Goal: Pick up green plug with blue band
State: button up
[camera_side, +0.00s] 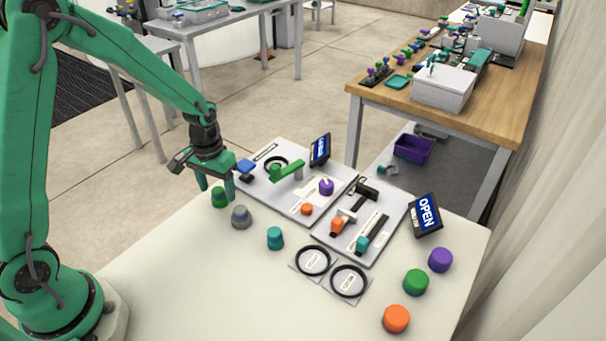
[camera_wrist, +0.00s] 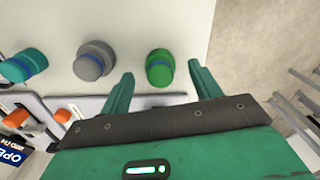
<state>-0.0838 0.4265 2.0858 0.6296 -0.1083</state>
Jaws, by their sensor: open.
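The green plug with a blue band (camera_side: 219,198) stands on the white table near its far left edge. In the wrist view the green plug (camera_wrist: 160,68) sits just ahead of and between the two fingers, its blue band visible. My gripper (camera_side: 216,189) points down at the plug, one finger on each side in the side view. In the wrist view my gripper (camera_wrist: 157,85) is open and empty, with a gap between each finger and the plug. I cannot tell whether the fingertips touch the table.
A grey plug (camera_side: 241,217) stands beside the green one, and a teal plug (camera_side: 275,238) farther right. The manifold boards (camera_side: 287,206) lie behind them. Orange (camera_side: 396,319), green (camera_side: 416,282) and purple (camera_side: 441,260) caps stand at right. The front of the table is clear.

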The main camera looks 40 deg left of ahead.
jog(key=shift+f, duration=1.05)
jog(key=c, duration=1.1)
jog(key=shift+r, duration=0.15)
jog(key=shift+r, duration=0.85)
notch_tip(320, 180, up, 2)
jog(key=shift+w+r, duration=0.1)
jog(key=shift+r, duration=0.05)
jog(key=s+d+r, duration=0.1)
jog(key=d+r, duration=0.1)
jog(key=d, duration=0.1)
jog(key=s+d+r, duration=0.2)
jog(key=d, duration=0.2)
jog(key=s+d+r, duration=0.2)
jog(key=d, duration=0.1)
jog(key=shift+s+d+r, duration=0.15)
jog(key=shift+d+r, duration=0.1)
jog(key=shift+r, duration=0.1)
